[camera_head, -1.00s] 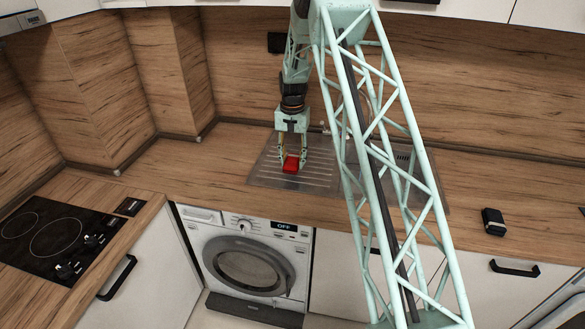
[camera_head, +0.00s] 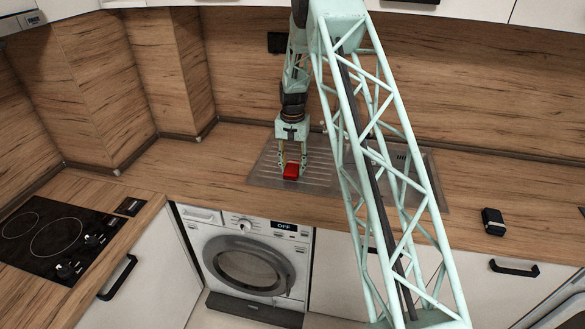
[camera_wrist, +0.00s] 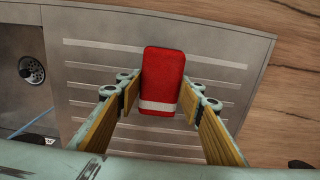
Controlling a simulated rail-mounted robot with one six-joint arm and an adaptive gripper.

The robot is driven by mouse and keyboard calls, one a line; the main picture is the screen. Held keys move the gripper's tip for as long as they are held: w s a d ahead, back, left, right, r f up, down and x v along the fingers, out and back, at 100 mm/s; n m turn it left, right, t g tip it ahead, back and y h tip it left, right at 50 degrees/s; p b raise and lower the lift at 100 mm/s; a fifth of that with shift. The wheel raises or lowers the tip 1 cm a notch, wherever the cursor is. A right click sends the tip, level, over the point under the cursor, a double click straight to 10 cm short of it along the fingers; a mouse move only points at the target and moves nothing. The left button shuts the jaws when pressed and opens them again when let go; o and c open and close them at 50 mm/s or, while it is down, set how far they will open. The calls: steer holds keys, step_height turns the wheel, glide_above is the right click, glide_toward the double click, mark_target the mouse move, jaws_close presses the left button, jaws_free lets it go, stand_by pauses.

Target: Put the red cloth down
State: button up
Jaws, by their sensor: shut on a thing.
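The red cloth (camera_head: 291,172) is a small folded block with a white stripe near one end, which shows in the wrist view (camera_wrist: 163,75). My gripper (camera_head: 292,165) points down over the ribbed drainboard of the steel sink (camera_head: 262,172). In the wrist view the cloth sits between the fingertips of my gripper (camera_wrist: 161,96), and the fingers are shut on it. The ribbed drainboard (camera_wrist: 95,55) lies beneath the cloth. I cannot tell whether the cloth touches the drainboard or is just above it.
The sink drain (camera_wrist: 31,69) is at the left of the wrist view. A small black object (camera_head: 494,221) stands on the counter at the right. A black hob (camera_head: 50,235) is at the far left. The wooden counter (camera_head: 190,165) left of the sink is clear.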

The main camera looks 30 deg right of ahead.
mark_target(292, 167)
steer(key=shift+f, duration=0.15)
steer(key=o, duration=0.9)
step_height(292, 167, up, 12)
steer(key=shift+r, duration=0.15)
stand_by(0.4)
steer(key=shift+r, duration=0.15)
stand_by(0.4)
